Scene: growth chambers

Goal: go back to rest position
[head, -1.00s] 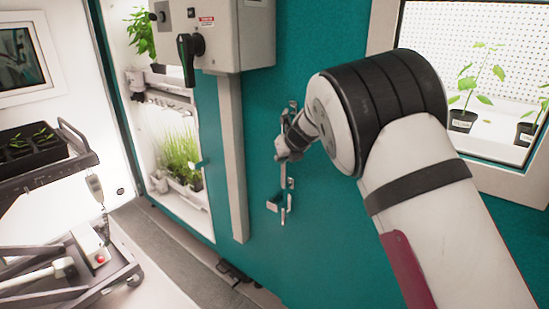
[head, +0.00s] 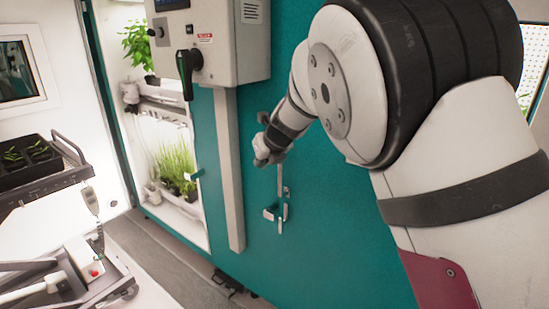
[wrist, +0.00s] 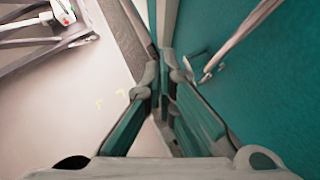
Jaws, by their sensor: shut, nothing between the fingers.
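My arm fills the right side of the head view, its big black-ringed joint close to the camera. Its far end with my gripper (head: 262,157) is small and partly hidden, in front of the teal wall, just above and left of a metal latch handle (head: 283,190). In the wrist view my gripper (wrist: 160,75) has its two fingers together at the tips, with nothing between them. The handle (wrist: 207,76) shows right of the fingers there, and the fingers look apart from it.
A trolley (head: 68,180) with seedling trays and a lower cart (head: 75,278) stand at the left. Some pale floor is clear.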

